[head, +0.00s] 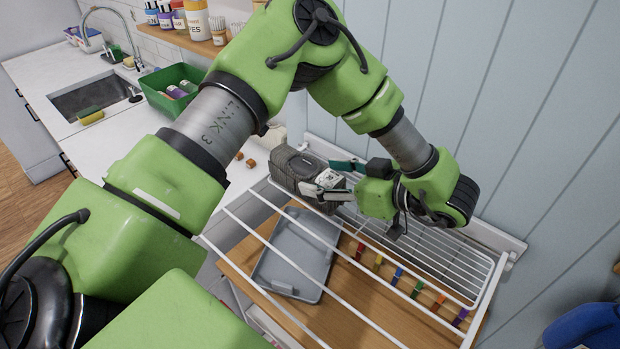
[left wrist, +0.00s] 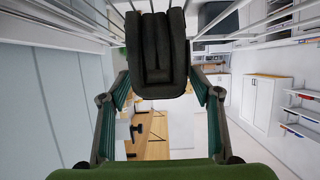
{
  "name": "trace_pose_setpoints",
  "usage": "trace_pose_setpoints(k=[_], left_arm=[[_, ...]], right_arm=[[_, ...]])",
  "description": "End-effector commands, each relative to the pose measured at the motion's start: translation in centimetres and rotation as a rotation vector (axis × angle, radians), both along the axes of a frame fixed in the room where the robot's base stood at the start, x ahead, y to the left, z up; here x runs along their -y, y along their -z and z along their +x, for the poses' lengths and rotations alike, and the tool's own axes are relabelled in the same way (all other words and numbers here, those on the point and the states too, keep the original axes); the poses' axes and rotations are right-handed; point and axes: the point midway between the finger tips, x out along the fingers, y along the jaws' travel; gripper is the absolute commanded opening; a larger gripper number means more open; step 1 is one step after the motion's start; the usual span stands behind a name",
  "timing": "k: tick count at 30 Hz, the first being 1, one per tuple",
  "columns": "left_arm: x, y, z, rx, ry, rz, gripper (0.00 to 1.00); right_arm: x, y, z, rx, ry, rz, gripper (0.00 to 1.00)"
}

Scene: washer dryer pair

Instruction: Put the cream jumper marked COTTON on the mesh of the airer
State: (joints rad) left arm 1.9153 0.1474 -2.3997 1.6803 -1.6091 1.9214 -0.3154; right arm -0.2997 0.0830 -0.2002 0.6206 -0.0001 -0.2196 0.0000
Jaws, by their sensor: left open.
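No cream jumper marked COTTON is recognisable in either view. A folded dark grey garment (head: 292,168) with a small pale label sits at the far left corner of the airer. In the left wrist view the dark folded piece (left wrist: 157,50) shows between and beyond the fingertips. My left gripper (head: 335,178) is open beside it at its right; whether the fingers touch it I cannot tell. The airer's white wire mesh (head: 440,262) lies to the right of the gripper and looks empty. My right gripper is not in view.
White airer rails (head: 285,258) run over a wooden surface with a grey tray (head: 322,228) and several coloured clips. A white counter (head: 115,135) with a sink (head: 92,95) and green crate (head: 172,84) stands left. A panelled wall (head: 500,110) is close behind the airer.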

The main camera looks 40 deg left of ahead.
Motion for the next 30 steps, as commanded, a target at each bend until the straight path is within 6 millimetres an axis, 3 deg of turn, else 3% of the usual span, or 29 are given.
trace_pose_setpoints(k=[3,10,30], left_arm=[[2.5,-0.7,-0.1,0.003,0.003,0.000,0.58],[5.3,-2.1,-0.3,0.003,0.001,0.002,0.58],[5.8,-2.5,-0.5,0.000,0.000,0.001,0.58]], right_arm=[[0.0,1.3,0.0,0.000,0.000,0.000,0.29],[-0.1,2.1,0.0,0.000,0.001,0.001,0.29],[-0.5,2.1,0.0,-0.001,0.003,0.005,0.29]])
